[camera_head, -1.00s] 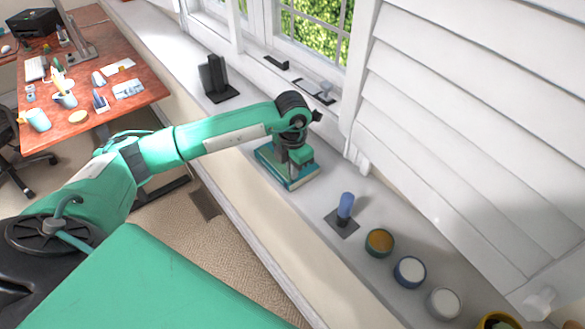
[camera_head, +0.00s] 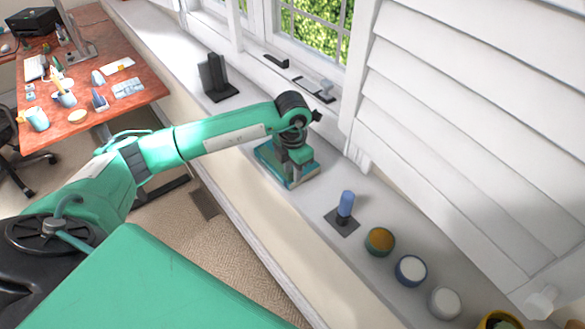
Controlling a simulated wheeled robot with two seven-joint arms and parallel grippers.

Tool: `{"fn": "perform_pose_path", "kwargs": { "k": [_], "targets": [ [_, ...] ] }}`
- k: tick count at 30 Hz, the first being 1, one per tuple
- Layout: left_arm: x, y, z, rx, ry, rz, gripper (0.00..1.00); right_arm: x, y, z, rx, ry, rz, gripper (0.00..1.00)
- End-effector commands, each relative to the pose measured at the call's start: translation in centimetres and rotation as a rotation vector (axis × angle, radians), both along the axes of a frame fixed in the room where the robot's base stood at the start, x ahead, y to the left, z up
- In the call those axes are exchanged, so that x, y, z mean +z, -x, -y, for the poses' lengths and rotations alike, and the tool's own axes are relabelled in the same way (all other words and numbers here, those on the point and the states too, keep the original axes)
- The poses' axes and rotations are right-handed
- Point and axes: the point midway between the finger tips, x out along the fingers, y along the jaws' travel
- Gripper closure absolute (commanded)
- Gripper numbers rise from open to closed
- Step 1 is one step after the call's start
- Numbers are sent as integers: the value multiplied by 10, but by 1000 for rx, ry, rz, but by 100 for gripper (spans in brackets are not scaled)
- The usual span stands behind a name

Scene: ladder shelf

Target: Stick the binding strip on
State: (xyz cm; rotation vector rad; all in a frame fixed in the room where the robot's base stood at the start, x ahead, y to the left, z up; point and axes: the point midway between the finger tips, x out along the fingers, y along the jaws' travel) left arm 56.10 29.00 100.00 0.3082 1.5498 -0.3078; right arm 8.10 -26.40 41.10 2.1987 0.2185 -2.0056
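My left arm reaches across from the left to the window sill. My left gripper (camera_head: 294,178) points down over a teal book-like block (camera_head: 306,172) lying on the sill. The gripper's fingers are mostly hidden by the wrist and blend with the block, so I cannot tell whether they are open or shut. I cannot make out a binding strip for certain; it may be hidden under the gripper. My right gripper is not in view.
On the sill (camera_head: 262,205) stand a black bookend-like holder (camera_head: 216,78), a blue-handled tool on a dark base (camera_head: 346,204), and several round pots, one with orange content (camera_head: 379,241). White shutters (camera_head: 470,120) rise behind. A cluttered red-brown desk (camera_head: 110,70) is at the upper left.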

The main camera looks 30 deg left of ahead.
Motion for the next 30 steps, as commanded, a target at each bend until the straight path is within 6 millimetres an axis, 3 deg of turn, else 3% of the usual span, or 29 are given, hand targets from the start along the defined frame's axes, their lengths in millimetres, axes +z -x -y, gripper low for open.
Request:
{"fn": "perform_pose_path", "kwargs": {
  "k": [11,24,30],
  "targets": [
    [10,-1,0,0,0,3,70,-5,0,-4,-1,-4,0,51],
    [103,-2,0,0,0,5,70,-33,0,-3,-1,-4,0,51],
    [129,-1,0,0,1,2,70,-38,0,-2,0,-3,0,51]
  ]
}}
